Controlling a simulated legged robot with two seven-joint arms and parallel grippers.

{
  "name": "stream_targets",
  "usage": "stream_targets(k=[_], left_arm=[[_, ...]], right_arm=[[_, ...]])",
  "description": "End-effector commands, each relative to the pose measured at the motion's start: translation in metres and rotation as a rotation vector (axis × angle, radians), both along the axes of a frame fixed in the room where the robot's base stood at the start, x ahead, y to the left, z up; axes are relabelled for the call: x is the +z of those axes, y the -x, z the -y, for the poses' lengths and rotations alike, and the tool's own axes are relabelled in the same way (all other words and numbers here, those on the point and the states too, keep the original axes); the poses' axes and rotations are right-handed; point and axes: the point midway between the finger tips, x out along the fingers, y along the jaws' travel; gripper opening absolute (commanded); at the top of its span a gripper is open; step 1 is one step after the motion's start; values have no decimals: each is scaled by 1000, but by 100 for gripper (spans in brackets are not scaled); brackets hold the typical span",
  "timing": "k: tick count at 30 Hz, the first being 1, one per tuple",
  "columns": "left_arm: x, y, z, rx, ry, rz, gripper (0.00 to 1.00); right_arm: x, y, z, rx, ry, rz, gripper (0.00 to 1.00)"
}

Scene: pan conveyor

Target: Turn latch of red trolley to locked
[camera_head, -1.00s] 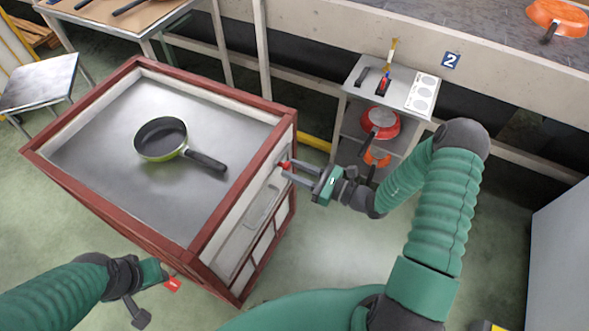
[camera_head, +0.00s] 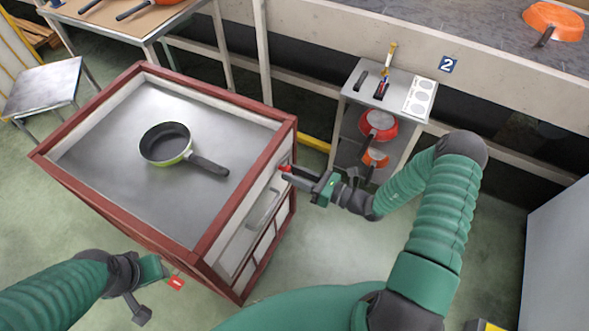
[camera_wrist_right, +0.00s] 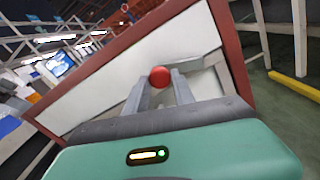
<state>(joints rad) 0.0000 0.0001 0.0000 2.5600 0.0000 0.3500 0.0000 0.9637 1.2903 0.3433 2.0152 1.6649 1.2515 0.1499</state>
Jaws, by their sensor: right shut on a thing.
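The red trolley (camera_head: 183,241) stands left of centre in the head view, with a red frame, a grey top and pale side panels. Its latch has a round red knob (camera_wrist_right: 159,76), seen in the right wrist view between my fingertips. My right gripper (camera_head: 290,171) is at the trolley's right side near the far corner, shut on the red knob.
A green pan (camera_head: 166,144) with a dark handle lies on the trolley top. A grey drawer-like handle (camera_head: 263,208) is on the trolley's right side. A small rack (camera_head: 408,84) with red and orange pans stands beyond. Open floor lies right of the trolley.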

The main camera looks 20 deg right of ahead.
Motion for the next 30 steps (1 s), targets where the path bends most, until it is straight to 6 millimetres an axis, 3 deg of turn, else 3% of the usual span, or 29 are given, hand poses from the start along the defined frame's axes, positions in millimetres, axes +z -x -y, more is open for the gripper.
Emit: stream_targets(k=[1,12,30], left_arm=[[11,0,0,0,0,0,36],[39,0,0,0,0,0,36],[65,0,0,0,0,0,36]], right_arm=[[8,-3,3,-10,-35,-20,0],[7,-3,4,-11,-314,-234,0],[4,-4,5,-10,-756,-576,0]])
